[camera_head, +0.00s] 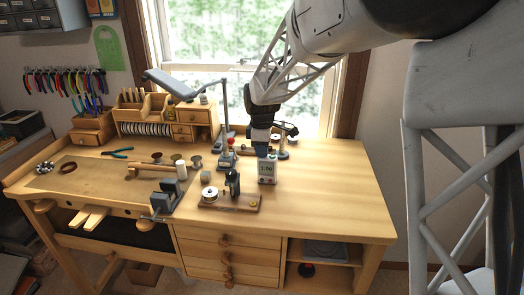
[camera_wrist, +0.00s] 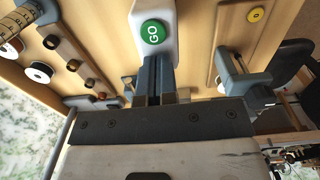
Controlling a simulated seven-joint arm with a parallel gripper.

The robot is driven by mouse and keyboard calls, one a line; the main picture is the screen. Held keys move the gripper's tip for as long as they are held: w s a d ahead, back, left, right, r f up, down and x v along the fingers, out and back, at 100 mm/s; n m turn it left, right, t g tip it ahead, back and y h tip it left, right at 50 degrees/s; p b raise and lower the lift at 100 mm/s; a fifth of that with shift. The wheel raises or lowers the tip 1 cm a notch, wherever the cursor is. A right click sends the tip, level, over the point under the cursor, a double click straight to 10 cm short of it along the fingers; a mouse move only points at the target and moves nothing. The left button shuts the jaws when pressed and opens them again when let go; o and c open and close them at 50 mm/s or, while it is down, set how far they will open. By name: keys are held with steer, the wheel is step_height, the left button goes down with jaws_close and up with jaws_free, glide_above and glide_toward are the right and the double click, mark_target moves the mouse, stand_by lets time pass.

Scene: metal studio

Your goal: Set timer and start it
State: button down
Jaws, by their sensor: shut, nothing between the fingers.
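The timer (camera_head: 267,171) is a small white box standing upright on the workbench, with a display that seems to read 1:00 in the head view. In the wrist view, the timer (camera_wrist: 153,14) shows a round green GO button (camera_wrist: 152,32) on its top. My gripper (camera_head: 262,150) is just behind and above the timer, pointing down. In the wrist view, my gripper (camera_wrist: 153,65) has its fingers together and empty, with the tips close to the green button. I cannot tell whether they touch it.
A wooden board with a spool and dark tool (camera_head: 230,198) stands left of the timer. A vise (camera_head: 165,198) is farther left. A lamp (camera_head: 185,85) and wooden organizer (camera_head: 150,110) stand behind. The bench's right side (camera_head: 335,195) is clear.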

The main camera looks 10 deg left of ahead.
step_height(320, 180, up, 14)
stand_by(0.6)
steer(key=shift+s+r, duration=0.1)
steer(key=shift+r, duration=0.2)
stand_by(0.7)
steer(key=shift+f, duration=0.1)
stand_by(0.4)
step_height(320, 180, down, 14)
steer(key=shift+r, duration=0.1)
stand_by(0.7)
